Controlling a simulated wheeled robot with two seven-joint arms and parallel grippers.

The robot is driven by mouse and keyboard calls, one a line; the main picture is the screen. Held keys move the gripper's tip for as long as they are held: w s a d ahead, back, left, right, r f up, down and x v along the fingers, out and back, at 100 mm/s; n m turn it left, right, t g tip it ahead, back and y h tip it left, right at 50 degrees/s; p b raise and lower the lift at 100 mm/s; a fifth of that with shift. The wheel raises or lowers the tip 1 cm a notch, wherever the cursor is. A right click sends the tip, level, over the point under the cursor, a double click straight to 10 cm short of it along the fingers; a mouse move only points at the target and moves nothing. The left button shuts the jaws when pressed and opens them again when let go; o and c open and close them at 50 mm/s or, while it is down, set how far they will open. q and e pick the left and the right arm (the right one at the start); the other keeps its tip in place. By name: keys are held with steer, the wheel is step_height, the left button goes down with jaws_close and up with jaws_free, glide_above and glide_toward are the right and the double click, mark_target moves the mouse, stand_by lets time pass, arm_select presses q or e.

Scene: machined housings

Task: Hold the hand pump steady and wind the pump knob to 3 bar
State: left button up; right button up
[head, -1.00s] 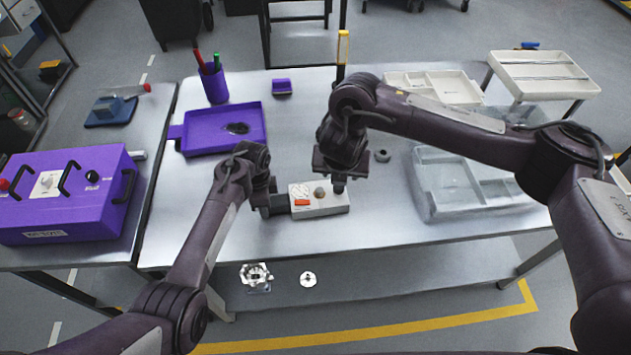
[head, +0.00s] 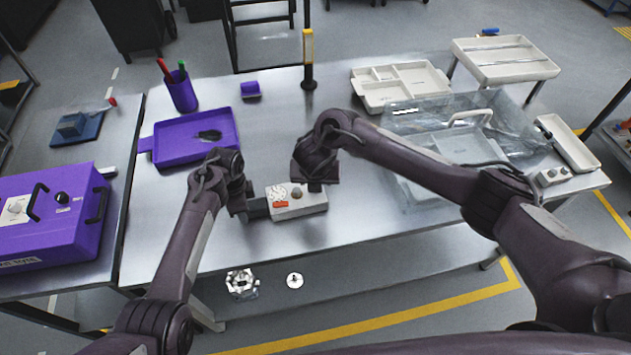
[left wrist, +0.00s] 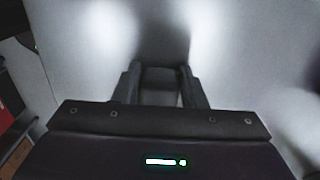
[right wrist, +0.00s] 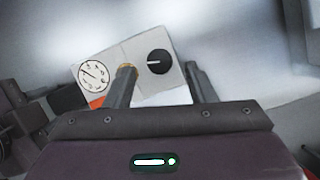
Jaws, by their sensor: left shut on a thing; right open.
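The hand pump (head: 312,204) is a pale box lying on the metal table, with a round white gauge, an orange label and a brassy fitting on top. In the right wrist view its gauge (right wrist: 92,74) shows, but I cannot read the value. The black pump knob (right wrist: 159,62) has a white pointer line facing left there. My left gripper (head: 247,205) is shut on the dark block (left wrist: 160,85) at the pump's left end. My right gripper (right wrist: 160,70) is open over the pump's right end. Its fingertips lie either side of the knob, one overlapping the brassy fitting.
A purple tray (head: 160,157) and a pen cup (head: 183,95) stand behind left. A clear bin (head: 415,125) and a pale divided tray (head: 365,95) are at right. A purple case (head: 60,235) sits on the side table. The table's front strip is clear.

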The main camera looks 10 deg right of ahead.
steer(key=shift+x, duration=1.65)
steer(key=c, duration=1)
